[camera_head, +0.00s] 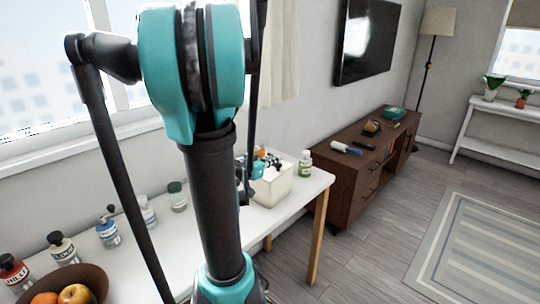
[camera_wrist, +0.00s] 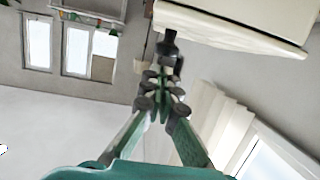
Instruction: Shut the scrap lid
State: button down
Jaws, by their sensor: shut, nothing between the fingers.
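A cream box (camera_head: 272,190), likely the scrap bin, stands near the right end of the white table. Its top is largely hidden by my arm and gripper, so I cannot make out the lid or how far open it is. My gripper (camera_wrist: 164,68) is shut and empty in the wrist view. A cream panel or box side (camera_wrist: 240,22) fills the top right there, close to the fingertips. I cannot tell whether they touch it. In the head view my gripper is at the box, mostly hidden behind my arm.
A green-labelled bottle (camera_head: 305,164) stands just right of the box. Several bottles and jars line the white table (camera_head: 102,262) to the left, with a fruit bowl (camera_head: 88,274) in front.

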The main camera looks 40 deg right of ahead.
jog(key=shift+s+d+f+m, duration=0.1)
jog(key=shift+s+f+m, duration=0.2)
jog(key=shift+f+m, duration=0.25)
dwell(0.4)
